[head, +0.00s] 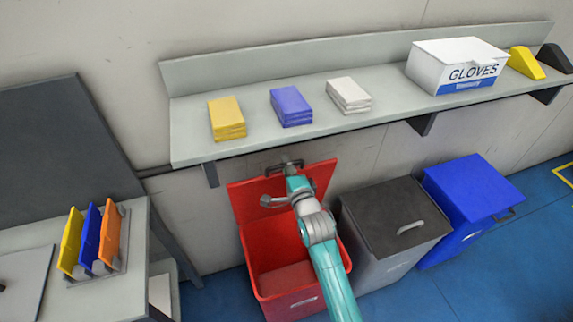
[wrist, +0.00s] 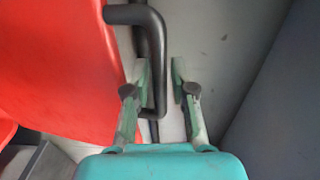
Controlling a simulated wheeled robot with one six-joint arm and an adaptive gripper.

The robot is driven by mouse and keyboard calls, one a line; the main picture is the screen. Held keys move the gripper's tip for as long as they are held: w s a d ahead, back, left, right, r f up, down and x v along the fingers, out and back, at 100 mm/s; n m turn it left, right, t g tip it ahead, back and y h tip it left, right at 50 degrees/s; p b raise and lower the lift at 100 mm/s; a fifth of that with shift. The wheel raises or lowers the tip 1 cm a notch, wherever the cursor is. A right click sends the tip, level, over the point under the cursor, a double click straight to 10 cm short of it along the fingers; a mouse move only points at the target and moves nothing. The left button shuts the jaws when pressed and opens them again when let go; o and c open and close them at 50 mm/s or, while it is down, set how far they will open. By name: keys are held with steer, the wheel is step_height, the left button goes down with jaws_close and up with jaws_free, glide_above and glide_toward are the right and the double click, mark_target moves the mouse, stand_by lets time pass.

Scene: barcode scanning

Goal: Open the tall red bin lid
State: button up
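The red bin (head: 335,262) stands open, and its inside shows in the head view. Its red lid (head: 246,203) is tipped up and back toward the wall; it also fills the left of the wrist view (wrist: 55,65). The lid's dark bar handle (wrist: 155,50) bends down between the fingers of my gripper (wrist: 160,78). The handle is close to the left finger, and a gap shows between it and the right finger. In the head view my gripper (head: 284,168) is at the raised lid's top edge, and my arm covers part of the lid and bin.
A shelf (head: 380,115) runs above the bins, close to my gripper. It holds yellow, blue and white stacks and a gloves box (head: 455,65). A grey bin (head: 395,225) and a blue bin (head: 470,195), both closed, stand to the right. A table (head: 110,295) is at left.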

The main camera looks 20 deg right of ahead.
jaws_close()
steer(key=shift+s+f, duration=0.25)
steer(key=shift+s, duration=0.65)
steer(key=shift+s+f, duration=0.25)
steer(key=shift+s, duration=0.6)
steer(key=shift+s+f, duration=0.25)
steer(key=shift+s, duration=0.65)
jaws_free()
steer(key=s, duration=1.2)
steer(key=shift+r, duration=0.15)
